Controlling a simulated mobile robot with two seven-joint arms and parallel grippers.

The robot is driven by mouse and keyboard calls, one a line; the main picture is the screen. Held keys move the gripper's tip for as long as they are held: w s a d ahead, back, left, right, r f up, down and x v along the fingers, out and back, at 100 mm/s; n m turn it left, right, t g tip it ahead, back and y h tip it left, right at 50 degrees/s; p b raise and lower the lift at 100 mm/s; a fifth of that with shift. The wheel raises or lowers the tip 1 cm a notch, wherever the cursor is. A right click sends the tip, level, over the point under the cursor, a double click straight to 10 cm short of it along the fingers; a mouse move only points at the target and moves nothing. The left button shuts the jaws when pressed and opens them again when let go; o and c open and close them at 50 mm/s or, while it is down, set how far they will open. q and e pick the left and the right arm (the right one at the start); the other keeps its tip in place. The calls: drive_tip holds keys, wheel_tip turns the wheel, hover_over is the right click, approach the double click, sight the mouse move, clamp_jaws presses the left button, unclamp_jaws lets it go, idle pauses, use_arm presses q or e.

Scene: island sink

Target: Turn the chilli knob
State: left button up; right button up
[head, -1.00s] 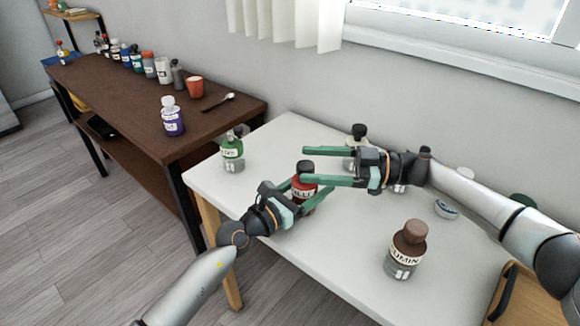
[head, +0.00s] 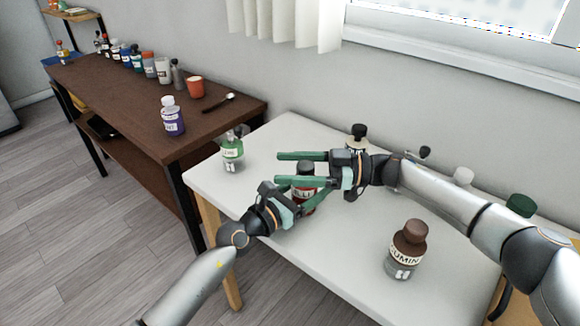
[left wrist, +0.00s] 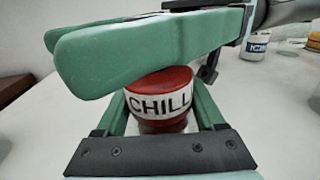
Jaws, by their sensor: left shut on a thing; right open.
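The red chilli jar (head: 305,190) with a white label stands upright on the white table (head: 345,268). Its dark knob (head: 306,167) is on top. My left gripper (head: 303,198) is shut on the jar's body; the left wrist view shows the red jar (left wrist: 160,82) between its green fingers. My right gripper (head: 276,168) is open, its two fingers reaching left over the jar, with the knob between them in the head view. In the left wrist view, a right finger (left wrist: 150,48) crosses above the jar and hides the knob.
A cumin jar (head: 407,250) stands at the front right and a green-labelled jar (head: 232,152) at the left. Another jar (head: 358,136) stands behind the right gripper. A brown table (head: 135,110) holds several bottles. The table's front middle is clear.

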clamp_jaws()
idle(0.5)
drive_tip(key=shift+t, duration=0.4)
drive_tip(key=shift+w+m+t, duration=0.2)
drive_tip(key=shift+m+t, duration=0.5)
drive_tip(key=shift+t, duration=0.2)
drive_tip(key=shift+w+m+t, duration=0.15)
drive_tip(key=shift+m+t, duration=0.55)
drive_tip(key=shift+t, duration=0.2)
unclamp_jaws()
